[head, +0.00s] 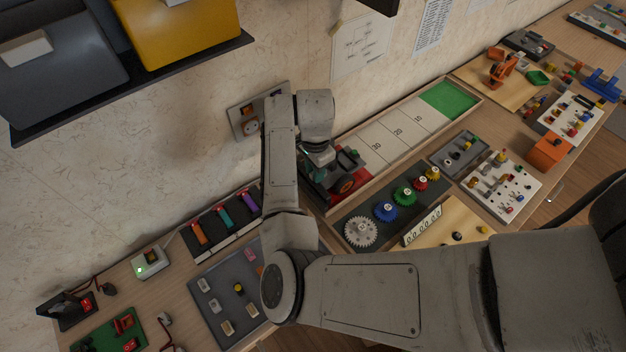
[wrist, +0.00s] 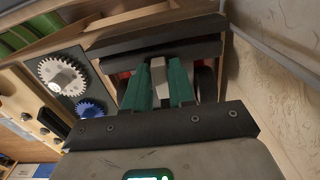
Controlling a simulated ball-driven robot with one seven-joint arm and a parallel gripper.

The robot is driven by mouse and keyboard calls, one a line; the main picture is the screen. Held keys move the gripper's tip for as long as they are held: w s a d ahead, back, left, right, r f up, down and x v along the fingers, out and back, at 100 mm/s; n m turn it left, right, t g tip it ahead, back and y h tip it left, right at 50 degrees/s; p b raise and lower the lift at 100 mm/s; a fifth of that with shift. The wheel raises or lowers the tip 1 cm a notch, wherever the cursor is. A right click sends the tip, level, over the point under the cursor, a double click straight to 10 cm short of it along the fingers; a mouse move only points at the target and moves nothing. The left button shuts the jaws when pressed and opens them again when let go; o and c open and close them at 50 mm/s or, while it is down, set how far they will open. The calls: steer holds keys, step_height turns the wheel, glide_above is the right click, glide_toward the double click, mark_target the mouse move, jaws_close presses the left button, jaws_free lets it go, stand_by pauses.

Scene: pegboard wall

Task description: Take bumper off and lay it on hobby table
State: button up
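The bumper (wrist: 155,45) shows in the wrist view as a dark bar across the end of a toy car, with a pale grey block (wrist: 158,75) standing out from its middle. My gripper (wrist: 160,82) has green fingers shut on both sides of this block. The bar still lies against the car as far as I can see; the joint behind it is hidden. In the head view the red and black car (head: 346,184) sits at the near end of the numbered track, with my gripper (head: 314,158) at its left, partly hidden by my arm. The hobby table (head: 224,265) runs along the wall.
A grey gear board (head: 358,212) with coloured gears lies right of the car. The track's raised rim (head: 384,158) is close by. Coloured parts in a dark tray (head: 222,222) and a grey mat with blocks (head: 207,306) lie left. A shelf with bins (head: 140,85) hangs above.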

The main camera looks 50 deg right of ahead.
jaws_close()
